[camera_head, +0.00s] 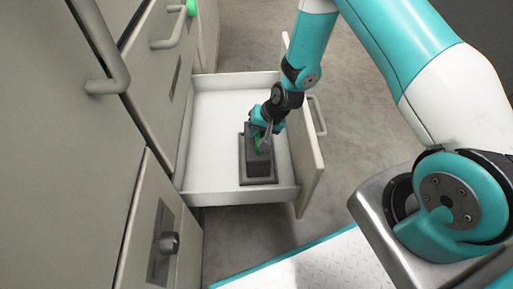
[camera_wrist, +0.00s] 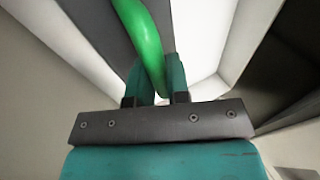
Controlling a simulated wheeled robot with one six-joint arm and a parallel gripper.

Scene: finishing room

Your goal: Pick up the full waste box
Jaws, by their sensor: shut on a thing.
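The waste box (camera_head: 258,164) is a dark grey box with a green handle (camera_head: 258,146). It is inside the open white drawer (camera_head: 215,120), on a dark rectangular base, and looks upright. My gripper (camera_head: 262,131) reaches down into the drawer at the top of the box. In the wrist view the green handle (camera_wrist: 143,40) runs down between the two teal fingers of my gripper (camera_wrist: 156,80), which are shut on it. Whether the box touches its base or is slightly above it I cannot tell. Its contents are hidden.
The drawer front (camera_head: 306,150) with its bar handle stands out on the right. A green thing (camera_head: 191,7) shows at the top. Bare floor (camera_head: 355,120) lies right of the drawer.

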